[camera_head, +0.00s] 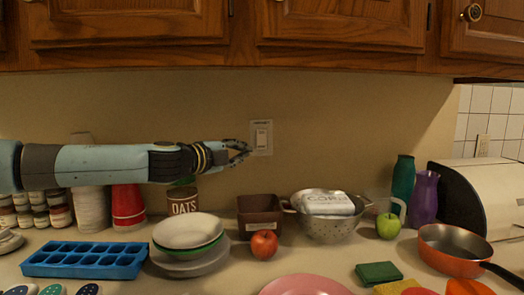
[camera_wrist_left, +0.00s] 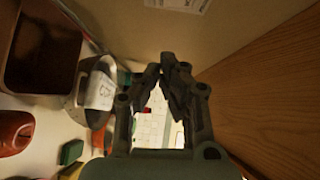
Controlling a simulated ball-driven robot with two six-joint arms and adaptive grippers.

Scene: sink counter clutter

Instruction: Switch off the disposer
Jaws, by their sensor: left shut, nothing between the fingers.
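The disposer switch (camera_head: 261,137) is a white rocker in a pale plate on the back wall, with a small dark label above it. Which way the rocker is set is too small to tell. My left gripper (camera_head: 247,150) is shut and empty, its fingertips at the left side of the plate in the head view; I cannot tell if they touch it. In the left wrist view the closed fingertips (camera_wrist_left: 164,62) show, and part of a white printed plate (camera_wrist_left: 180,4) is at the top edge. My right gripper is not in view.
Below my left arm stand stacked bowls (camera_head: 188,230), an oats canister (camera_head: 183,205), a brown bin (camera_head: 259,215) and a colander (camera_head: 327,225). A red apple (camera_head: 264,245) sits in front. Wooden cabinets (camera_head: 340,25) hang above. The wall right of the switch is clear.

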